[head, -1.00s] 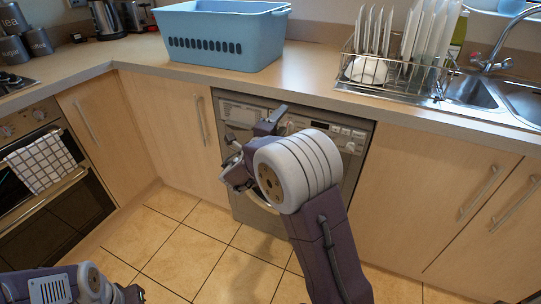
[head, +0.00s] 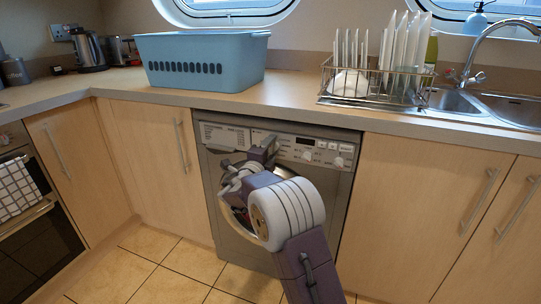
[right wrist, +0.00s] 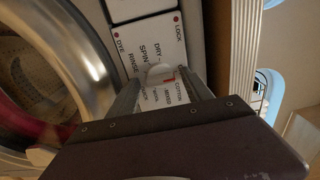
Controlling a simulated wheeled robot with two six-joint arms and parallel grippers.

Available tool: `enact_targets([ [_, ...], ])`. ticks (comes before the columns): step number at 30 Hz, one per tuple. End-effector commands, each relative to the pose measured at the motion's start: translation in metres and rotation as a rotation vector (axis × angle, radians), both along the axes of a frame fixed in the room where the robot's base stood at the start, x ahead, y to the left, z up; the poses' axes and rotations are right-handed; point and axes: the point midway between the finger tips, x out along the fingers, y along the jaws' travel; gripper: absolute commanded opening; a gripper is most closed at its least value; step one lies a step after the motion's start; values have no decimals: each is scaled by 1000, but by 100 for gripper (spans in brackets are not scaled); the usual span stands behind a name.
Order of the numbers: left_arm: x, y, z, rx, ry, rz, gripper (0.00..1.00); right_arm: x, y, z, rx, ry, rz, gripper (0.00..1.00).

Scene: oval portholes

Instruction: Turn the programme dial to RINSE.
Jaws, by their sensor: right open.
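The washing machine (head: 230,215) stands under the counter with its control panel at the top. My left gripper is out of view.
The round door (right wrist: 60,60) lies left of the dial in the right wrist view. Two other knobs (head: 308,155) sit right of my gripper in the head view. A blue basket (head: 205,62) and a dish rack (head: 375,85) stand on the counter above.

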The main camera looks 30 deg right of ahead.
Motion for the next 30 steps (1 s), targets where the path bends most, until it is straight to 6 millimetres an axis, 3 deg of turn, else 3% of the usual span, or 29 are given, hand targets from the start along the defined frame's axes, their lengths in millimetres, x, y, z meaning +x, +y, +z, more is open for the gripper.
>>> enact_targets([
  [7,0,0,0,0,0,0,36,1,-1,1,0,0,1,59],
  [14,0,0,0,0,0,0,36,1,-1,1,0,0,1,0],
  [30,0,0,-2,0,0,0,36,1,-1,-1,120,-139,1,0],
])
